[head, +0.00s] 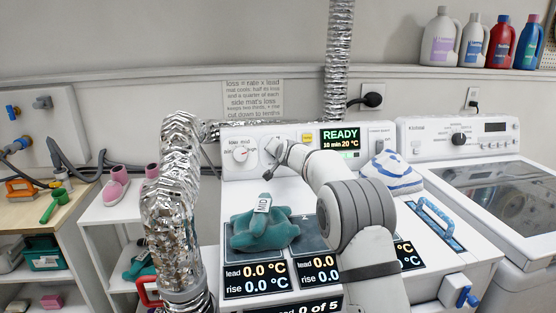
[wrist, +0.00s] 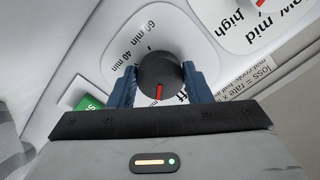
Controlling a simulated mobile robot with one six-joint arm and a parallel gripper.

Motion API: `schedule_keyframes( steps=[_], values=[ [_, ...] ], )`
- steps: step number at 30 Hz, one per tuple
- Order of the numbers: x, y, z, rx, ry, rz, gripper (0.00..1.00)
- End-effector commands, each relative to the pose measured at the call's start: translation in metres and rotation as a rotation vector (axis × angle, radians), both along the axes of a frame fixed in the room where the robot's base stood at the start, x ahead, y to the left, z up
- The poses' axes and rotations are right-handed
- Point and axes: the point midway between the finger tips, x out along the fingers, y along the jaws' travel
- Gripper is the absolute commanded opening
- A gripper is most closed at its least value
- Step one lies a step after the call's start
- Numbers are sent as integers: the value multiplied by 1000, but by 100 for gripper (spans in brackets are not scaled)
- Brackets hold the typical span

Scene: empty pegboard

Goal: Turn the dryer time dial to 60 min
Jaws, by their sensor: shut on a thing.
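The time dial (wrist: 158,78) is a dark round knob with a red pointer line on a white disc. In the wrist view the pointer aims toward the bottom of the picture, near partly hidden lettering ending in "ff". The labels "60 min" and "40 min" show at the upper left of the knob. My gripper (wrist: 162,84) has its blue fingers on both sides of the knob and is shut on it. In the head view my gripper (head: 274,156) is at the dryer panel and hides most of the dial. The panel display (head: 340,141) reads READY, 10 min, 20 °C.
Another dial (head: 241,154), with low, mid and high marks, sits left of my gripper. A teal cloth item (head: 264,232) tagged MID and a blue-striped cloth (head: 392,174) lie on the dryer top. A silver duct (head: 172,225) stands at the left.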

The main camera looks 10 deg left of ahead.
Motion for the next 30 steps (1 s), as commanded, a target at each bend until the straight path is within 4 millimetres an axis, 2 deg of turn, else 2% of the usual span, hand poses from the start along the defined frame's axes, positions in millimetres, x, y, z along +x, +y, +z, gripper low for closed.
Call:
schedule_keyframes(
  steps=[30],
  values=[
    [1, 0, 1, 882, 252, -301, 22]
  ],
)
